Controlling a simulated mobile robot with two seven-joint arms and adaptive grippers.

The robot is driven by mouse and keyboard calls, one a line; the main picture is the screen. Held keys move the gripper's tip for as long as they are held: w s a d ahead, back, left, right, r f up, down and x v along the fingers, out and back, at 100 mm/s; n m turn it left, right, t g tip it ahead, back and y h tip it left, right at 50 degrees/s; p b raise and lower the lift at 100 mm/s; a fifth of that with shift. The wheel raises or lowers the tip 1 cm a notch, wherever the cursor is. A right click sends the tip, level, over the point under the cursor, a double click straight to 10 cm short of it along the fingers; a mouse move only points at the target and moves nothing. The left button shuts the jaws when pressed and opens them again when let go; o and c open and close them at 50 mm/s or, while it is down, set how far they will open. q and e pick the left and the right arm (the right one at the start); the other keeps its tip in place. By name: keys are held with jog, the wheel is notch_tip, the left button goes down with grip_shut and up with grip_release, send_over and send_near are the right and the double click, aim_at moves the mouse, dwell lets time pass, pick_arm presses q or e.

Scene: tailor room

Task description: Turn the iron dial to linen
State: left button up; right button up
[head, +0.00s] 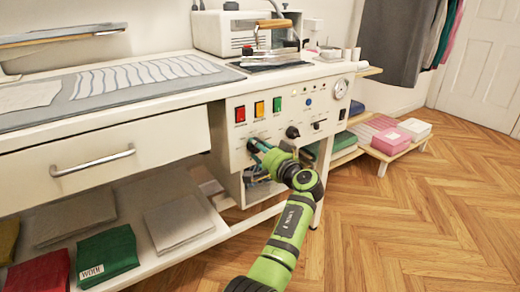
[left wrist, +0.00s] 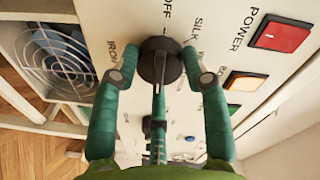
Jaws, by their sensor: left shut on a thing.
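The iron dial (left wrist: 160,58) is a round black knob on the white control panel (head: 232,158). In the left wrist view it sits between my left gripper's two green fingers (left wrist: 163,78), which are shut on its sides. Printed words OFF, SILK and IRON show around it; part of another label is covered by a finger, and I cannot read linen or tell the dial's setting. In the head view my left gripper (head: 257,149) is at the panel's lower left and hides most of the dial. My right gripper is not in view.
Red (head: 240,114), yellow (head: 259,109) and green (head: 277,104) buttons sit above the dial. Another black knob (head: 293,132) and a round gauge (head: 341,89) are to the right. A drawer handle (head: 93,161) sticks out at left. The wooden floor at right is mostly clear.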

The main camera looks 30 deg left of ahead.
pick_arm(q)
jog(key=o, duration=0.9)
jog(key=shift+a+r, duration=0.15)
jog(key=shift+r, duration=0.25)
jog(key=shift+o, duration=1.2)
jog(key=shift+f, duration=0.15)
jog(key=shift+f, duration=0.1)
jog(key=v, duration=0.7)
jog(key=shift+d, duration=0.25)
